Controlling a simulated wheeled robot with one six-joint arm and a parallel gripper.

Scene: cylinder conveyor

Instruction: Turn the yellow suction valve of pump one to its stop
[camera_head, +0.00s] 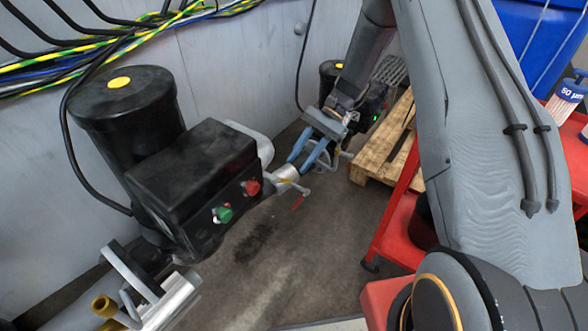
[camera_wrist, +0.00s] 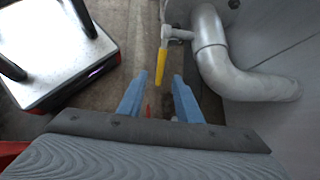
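The yellow valve lever (camera_wrist: 161,66) hangs from a grey valve body in the wrist view. Its free end points toward my gripper (camera_wrist: 158,82), which is open and empty. The blue fingertips are apart, with the lever's tip between or just ahead of them; I cannot tell the depth. In the head view, my gripper (camera_head: 300,163) is close to the pipe fittings right of the large black pump (camera_head: 190,170). I cannot clearly make out the yellow lever in the head view.
A bent grey pipe (camera_wrist: 240,82) runs right of the yellow lever. A second black pump (camera_head: 329,72), a wooden pallet (camera_head: 385,150) and a red cart (camera_head: 395,228) stand nearby. Floor is free at front.

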